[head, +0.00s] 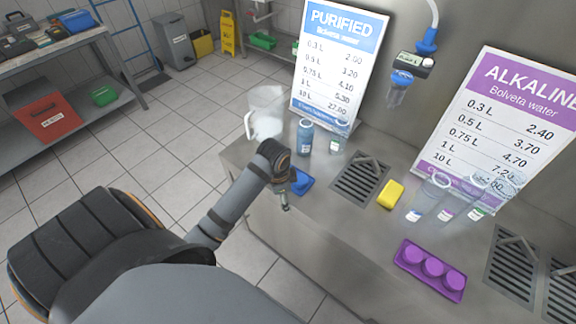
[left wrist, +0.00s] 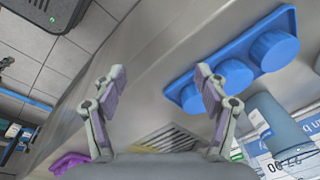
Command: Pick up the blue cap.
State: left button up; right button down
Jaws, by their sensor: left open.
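Three blue caps sit in a blue tray (left wrist: 288,18) in the left wrist view: a far cap (left wrist: 275,47), a middle cap (left wrist: 233,74) and a near cap (left wrist: 188,98) partly behind my right finger. In the head view the blue tray (head: 303,183) lies on the steel counter near its front edge, partly hidden by my arm. My left gripper (left wrist: 160,77) is open with nothing between its fingers. In the head view my left gripper (head: 285,203) is beside the tray, over the counter's front edge. My right gripper is not in view.
On the steel counter (head: 330,230) stand a blue-tinted bottle (head: 305,138), a clear pitcher (head: 266,112), a yellow sponge (head: 390,194), a drain grate (head: 361,180) and several clear containers. A purple tray (head: 405,262) with purple caps lies to the right. Price signs stand behind.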

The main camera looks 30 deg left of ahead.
pick_arm(q)
jog(key=w+a+r+m, duration=0.1)
jog(key=w, duration=0.1)
jog(key=w+a+r+m, duration=0.1)
jog(key=w, duration=0.1)
jog(key=w+a+r+m+g, duration=0.1)
jog(key=r+m, duration=0.1)
jog(key=shift+w+a+h, duration=0.1)
jog(key=shift+w+h, duration=0.2)
jog(key=shift+w, duration=0.1)
jog(key=w+a+r+m, duration=0.3)
jog(key=w+r+m, duration=0.1)
jog(key=r, duration=0.1)
jog(key=shift+g+h, duration=0.3)
jog(key=shift+h, duration=0.1)
jog(key=f+b, duration=0.5)
jog(key=shift+s+d+f, duration=0.1)
jog(key=shift+d+f, duration=0.1)
jog(key=shift+d, duration=0.1)
jog(key=shift+s+f+b, duration=0.1)
jog(key=shift+f+b, duration=0.75)
jog(key=shift+f, duration=0.05)
notch_tip(320, 180, down, 3)
jog(key=shift+d, duration=0.1)
jog(key=c, duration=0.8)
